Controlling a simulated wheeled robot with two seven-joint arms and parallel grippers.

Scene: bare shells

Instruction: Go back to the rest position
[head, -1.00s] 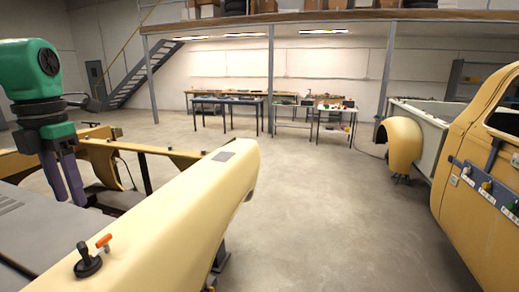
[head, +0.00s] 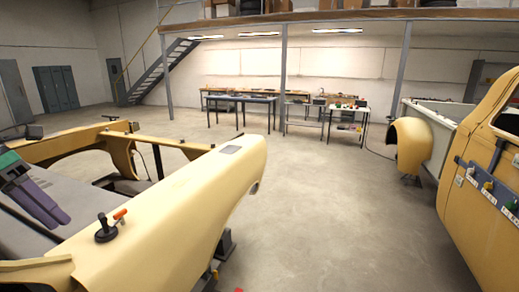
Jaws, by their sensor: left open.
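My left gripper (head: 45,205) is at the left edge of the head view, with dark purple fingers and a bit of green above them. It is open and empty, over the grey surface inside the yellow car body shell (head: 185,198). Most of my left arm is out of the picture. My right gripper is not in view.
A black knob-like tool (head: 105,230) and an orange-handled piece (head: 120,214) are on the near shell. Another yellow shell (head: 480,210) stands at right, with a yellow fender (head: 411,145) beside it. Worktables (head: 240,100) line the back. The middle floor (head: 320,215) is clear.

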